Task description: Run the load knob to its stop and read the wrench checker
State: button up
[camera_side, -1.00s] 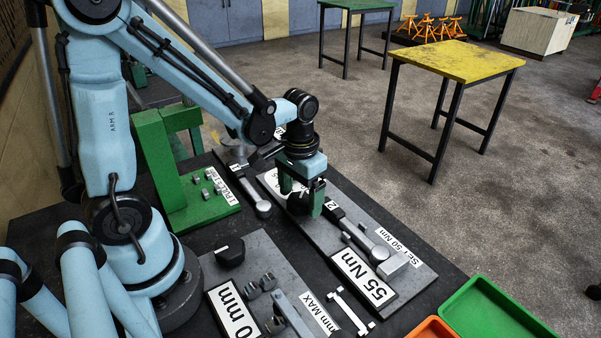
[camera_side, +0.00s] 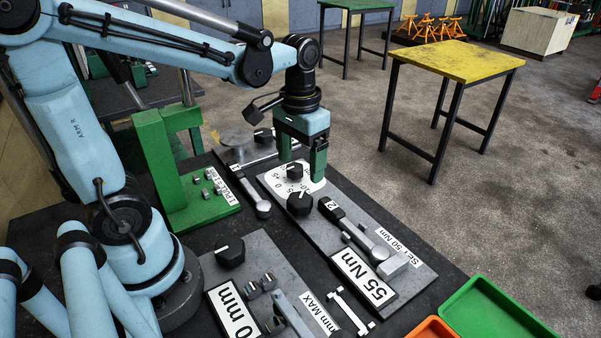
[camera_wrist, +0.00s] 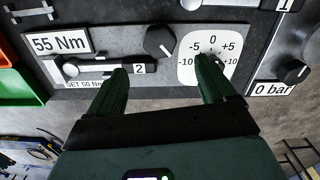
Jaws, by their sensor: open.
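My gripper (camera_side: 302,172) is open and empty above the grey checker plate (camera_side: 328,232), near the white dial (camera_side: 313,186). A large black knob with a white line (camera_side: 300,203) stands just in front of the dial, clear of the fingers. It also shows in the wrist view (camera_wrist: 159,42); I see no label naming it the load knob. A smaller black knob (camera_side: 294,171) sits at the dial, marked -10 to +10; a finger partly hides it in the wrist view. The checker sign (camera_side: 362,279) reads 55 Nm. Wrench 2 (camera_side: 333,210) lies there beside "SET 50 Nm" (camera_side: 398,244).
Wrench 1 (camera_side: 261,207) lies left of the checker, near a green press-like stand (camera_side: 158,165). Another plate with a black knob (camera_side: 230,252) is in front. Green (camera_side: 490,312) and orange (camera_side: 432,329) trays are front right. A "0 bar" label (camera_wrist: 273,88) shows in the wrist view.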

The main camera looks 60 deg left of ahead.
jog(key=shift+r, duration=1.65)
dwell(1.4)
